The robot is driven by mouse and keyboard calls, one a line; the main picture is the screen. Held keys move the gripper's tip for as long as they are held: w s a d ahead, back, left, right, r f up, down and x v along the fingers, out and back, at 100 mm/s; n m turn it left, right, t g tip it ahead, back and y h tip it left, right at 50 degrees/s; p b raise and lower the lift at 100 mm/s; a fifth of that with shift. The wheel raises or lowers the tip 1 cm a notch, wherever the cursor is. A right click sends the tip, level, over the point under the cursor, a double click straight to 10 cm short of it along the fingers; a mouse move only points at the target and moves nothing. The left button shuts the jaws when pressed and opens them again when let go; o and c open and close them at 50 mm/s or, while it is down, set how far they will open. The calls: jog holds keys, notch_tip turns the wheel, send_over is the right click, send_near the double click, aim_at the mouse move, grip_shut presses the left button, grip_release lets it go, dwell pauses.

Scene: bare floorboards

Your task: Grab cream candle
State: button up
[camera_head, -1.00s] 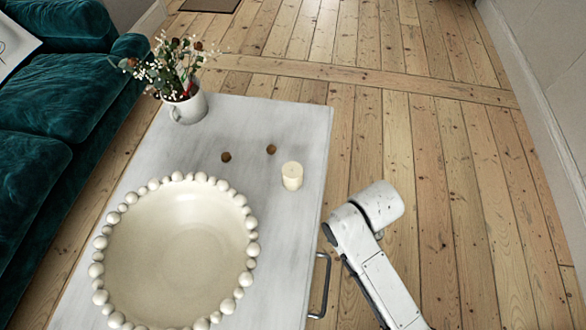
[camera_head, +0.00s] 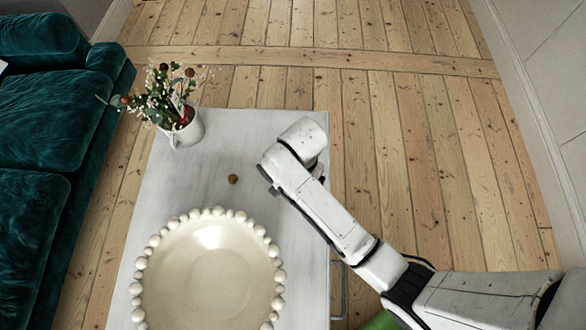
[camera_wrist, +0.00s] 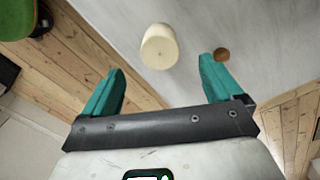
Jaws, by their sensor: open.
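The cream candle (camera_wrist: 159,47) is a short, pale cylinder on the white table. In the wrist view it lies ahead of my gripper (camera_wrist: 160,88), roughly centred between the two teal fingers and beyond their tips. My gripper is open, with nothing between the fingers. In the head view my arm reaches over the table's right side and hides the candle; the fingers do not show there.
The white table (camera_head: 180,178) holds a large beaded bowl (camera_head: 215,275), a mug of flowers (camera_head: 184,128) and a small brown ball (camera_head: 233,179). A brown ball (camera_wrist: 221,54) also shows beside the right finger. A teal sofa (camera_head: 40,150) stands left; floorboards (camera_head: 375,130) are clear right.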

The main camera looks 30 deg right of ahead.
notch_tip(320, 180, down, 5)
jog(key=shift+w+f+b, duration=0.1)
jog(key=shift+w+b, duration=0.05)
jog(key=shift+b, duration=0.4)
jog(key=shift+d+f+b, duration=0.2)
jog(key=shift+f+b, duration=0.1)
jog(key=shift+f, duration=1.05)
jog(key=shift+d+f+b, duration=0.15)
jog(key=shift+f+b, duration=0.15)
jog(key=shift+f, duration=1)
jog(key=c, duration=1.2)
